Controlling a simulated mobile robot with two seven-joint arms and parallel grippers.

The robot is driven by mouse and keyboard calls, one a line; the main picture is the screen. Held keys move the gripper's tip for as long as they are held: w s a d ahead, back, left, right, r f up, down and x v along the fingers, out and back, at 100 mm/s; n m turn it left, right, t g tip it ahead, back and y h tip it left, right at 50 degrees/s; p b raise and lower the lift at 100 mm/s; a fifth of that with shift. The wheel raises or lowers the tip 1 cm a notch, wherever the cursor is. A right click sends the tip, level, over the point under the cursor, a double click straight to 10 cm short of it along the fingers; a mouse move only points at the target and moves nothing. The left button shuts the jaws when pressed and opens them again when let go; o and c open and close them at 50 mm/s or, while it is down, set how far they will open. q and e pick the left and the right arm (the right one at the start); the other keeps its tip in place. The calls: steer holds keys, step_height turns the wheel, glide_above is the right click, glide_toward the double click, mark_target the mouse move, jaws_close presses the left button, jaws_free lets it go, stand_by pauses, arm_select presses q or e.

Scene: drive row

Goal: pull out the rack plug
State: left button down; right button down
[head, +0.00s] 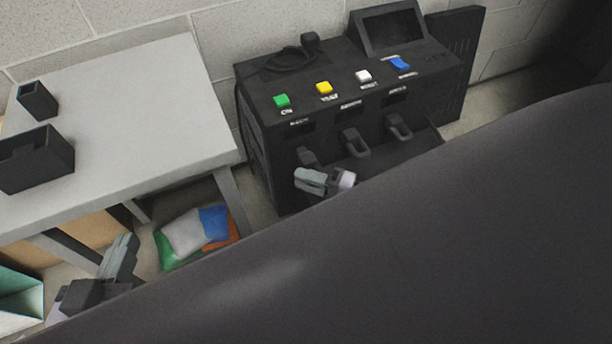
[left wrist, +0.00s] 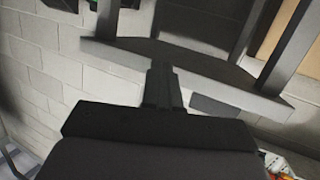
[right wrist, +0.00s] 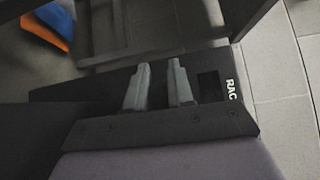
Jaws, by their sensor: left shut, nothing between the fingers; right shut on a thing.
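The dark console (head: 280,165) stands against the wall with a row of dark handle-shaped plugs on its front. The leftmost dark plug (head: 306,156) is just above the fingers of my right gripper (head: 311,180). In the right wrist view my right gripper (right wrist: 159,88) is shut on a dark thing, taken as the rack plug; it is hard to make out against the dark console. A dark slot (right wrist: 208,86) and a white label reading "RAC" (right wrist: 231,90) are right of the fingers. My left gripper (head: 122,255) is shut and empty; it also shows in the left wrist view (left wrist: 161,78).
A grey table (head: 150,120) with dark open boxes (head: 38,160) stands left of the console. Coloured bags (head: 190,235) lie beneath it. Green, yellow, white and blue buttons (head: 363,76) and a screen (head: 390,28) are on the console top. A large dark shape covers the lower right.

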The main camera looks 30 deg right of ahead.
steer(key=c, duration=1.1)
jaws_free()
steer(key=shift+s+f, duration=0.1)
steer(key=shift+s, duration=0.2)
arm_select(q)
steer(key=shift+r, duration=0.25)
steer(key=shift+r, duration=0.15)
arm_select(e)
steer(key=shift+d, duration=0.1)
steer(key=p+v, duration=0.2)
steer(key=v, duration=0.5)
arm_select(q)
steer(key=shift+w+d+f+n+g, duration=0.2)
steer(key=shift+d+n+g, duration=0.15)
steer(key=shift+d, duration=0.2)
